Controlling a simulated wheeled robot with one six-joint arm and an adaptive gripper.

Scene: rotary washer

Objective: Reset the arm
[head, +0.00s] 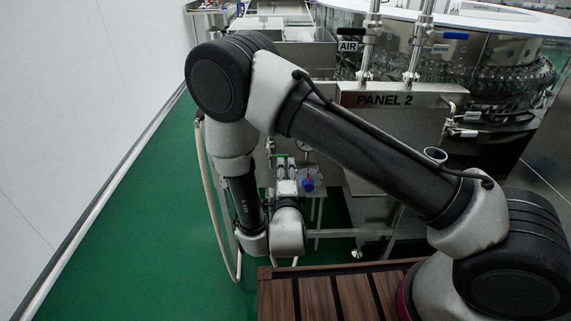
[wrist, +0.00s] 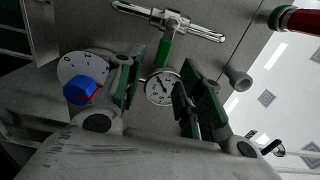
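My arm is bent over and reaches down at the left of the head view. My gripper shows in the wrist view (wrist: 162,78) with its two green-padded fingers apart and nothing between them touching both.
The steel panel marked PANEL 2 (head: 388,100) stands behind my arm, with black and blue valve handles above it. A beige hose (head: 212,200) hangs at the left. Green floor (head: 140,240) is clear beside the white wall (head: 75,100). A red cylinder (wrist: 295,20) is at upper right.

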